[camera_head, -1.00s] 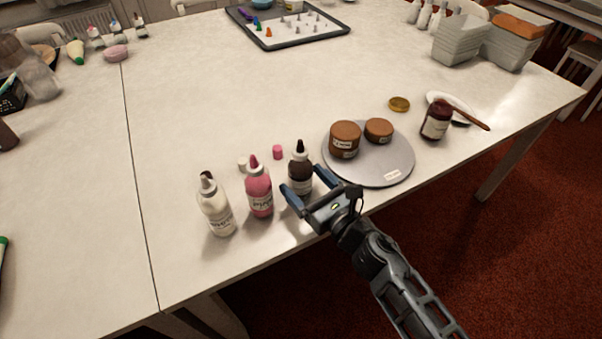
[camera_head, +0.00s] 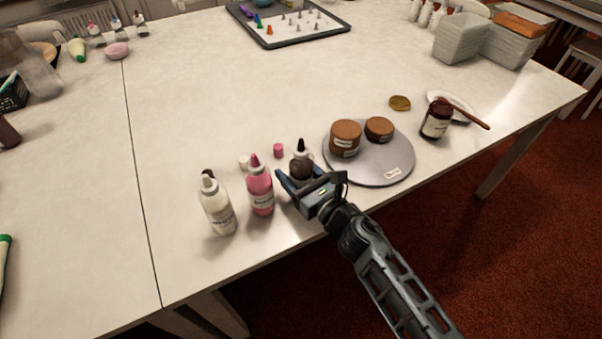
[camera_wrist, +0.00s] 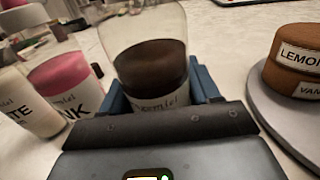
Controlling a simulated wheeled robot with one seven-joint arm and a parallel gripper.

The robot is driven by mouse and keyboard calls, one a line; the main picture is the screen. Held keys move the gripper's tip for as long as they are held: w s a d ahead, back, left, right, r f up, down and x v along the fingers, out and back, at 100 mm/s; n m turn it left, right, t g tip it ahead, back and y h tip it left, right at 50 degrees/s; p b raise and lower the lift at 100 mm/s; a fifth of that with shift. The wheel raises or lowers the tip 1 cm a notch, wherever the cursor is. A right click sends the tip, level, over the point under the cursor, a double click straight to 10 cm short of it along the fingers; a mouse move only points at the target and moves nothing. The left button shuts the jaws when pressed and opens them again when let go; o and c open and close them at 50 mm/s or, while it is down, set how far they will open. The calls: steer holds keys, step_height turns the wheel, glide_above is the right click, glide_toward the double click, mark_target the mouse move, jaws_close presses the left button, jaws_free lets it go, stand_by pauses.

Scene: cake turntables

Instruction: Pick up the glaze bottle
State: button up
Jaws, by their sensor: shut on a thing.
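The dark brown glaze bottle (camera_head: 301,163) stands upright on the table, with a dark pointed cap. In the wrist view the bottle (camera_wrist: 150,68) is clear with dark brown contents and a pale label, partly hidden by my gripper. My gripper (camera_head: 299,184) is shut on it, with a blue finger (camera_wrist: 205,84) on either side of its lower body. A pink bottle (camera_head: 260,190) and a white bottle (camera_head: 217,206) stand upright to the left, apart from the gripper.
A grey turntable (camera_head: 392,173) with two brown cakes (camera_head: 345,138) is close on the right. A dark jar (camera_head: 436,119) stands beyond it. A small pink cap (camera_head: 278,151) and a white cap (camera_head: 244,162) lie behind the bottles. The table's middle is clear.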

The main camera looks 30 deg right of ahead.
mark_target(300, 157)
steer(key=shift+r, duration=0.15)
steer(key=shift+r+p, duration=0.45)
steer(key=shift+r, duration=0.05)
steer(key=r+p, duration=0.2)
steer(key=r, duration=0.2)
steer(key=shift+s+d+p, duration=0.25)
steer(key=shift+d+p, duration=0.05)
steer(key=shift+p, duration=0.1)
steer(key=shift+o, duration=0.6)
steer(key=s+d+r+p, duration=0.2)
steer(key=s+d+r, duration=0.3)
steer(key=d, duration=0.3)
steer(key=shift+s+r+p, duration=0.2)
steer(key=shift+s+p, duration=0.1)
steer(key=shift+s, duration=0.35)
steer(key=shift+s+d+r, duration=0.2)
steer(key=shift+d, duration=0.1)
steer(key=shift+c, duration=0.7)
